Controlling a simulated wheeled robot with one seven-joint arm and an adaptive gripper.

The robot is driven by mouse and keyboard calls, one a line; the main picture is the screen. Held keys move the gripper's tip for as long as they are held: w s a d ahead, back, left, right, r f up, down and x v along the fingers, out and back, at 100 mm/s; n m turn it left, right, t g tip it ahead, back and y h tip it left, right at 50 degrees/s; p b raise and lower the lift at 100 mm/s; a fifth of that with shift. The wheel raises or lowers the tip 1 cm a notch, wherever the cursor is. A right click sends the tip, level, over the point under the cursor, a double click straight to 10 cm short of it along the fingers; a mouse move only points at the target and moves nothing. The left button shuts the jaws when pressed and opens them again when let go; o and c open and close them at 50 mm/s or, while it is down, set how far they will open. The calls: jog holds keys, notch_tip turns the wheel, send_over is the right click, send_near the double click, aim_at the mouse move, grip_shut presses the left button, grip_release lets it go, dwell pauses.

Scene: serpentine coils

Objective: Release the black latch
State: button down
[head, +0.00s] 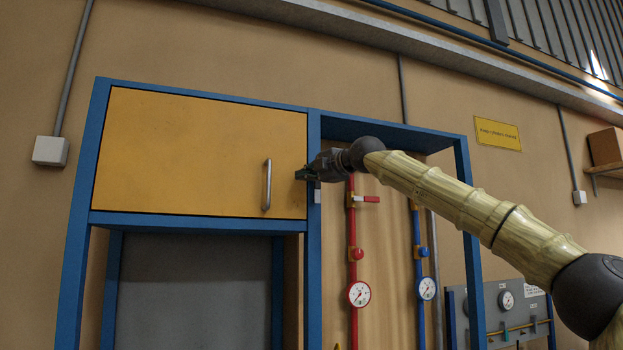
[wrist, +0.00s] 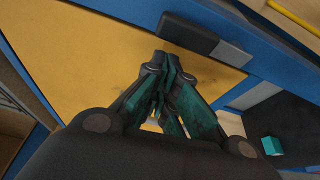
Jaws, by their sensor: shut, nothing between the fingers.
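The black latch (wrist: 188,33) shows in the wrist view as a dark bar at the edge where the yellow door (wrist: 85,55) meets the blue frame, with a grey block (wrist: 231,54) at one end. My gripper (wrist: 166,62) is shut and empty, its teal fingertips close beside the latch; I cannot tell whether they touch it. In the head view my gripper (head: 301,174) is at the right edge of the yellow door (head: 190,150). There it hides most of the latch, and the grey block (head: 317,193) shows below it. The door looks closed.
A vertical metal handle (head: 267,185) stands on the door left of my gripper. The blue frame (head: 314,260) runs down beside it. Right of it are a red pipe (head: 352,240) with a red lever and gauge, and a blue pipe (head: 418,240).

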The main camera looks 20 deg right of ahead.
jog(key=a, duration=0.3)
jog(key=shift+f+b, duration=0.1)
jog(key=shift+b, duration=0.25)
jog(key=b+v, duration=0.4)
jog(key=v, duration=0.6)
jog(key=shift+d+f, duration=0.1)
jog(key=shift+f, duration=0.05)
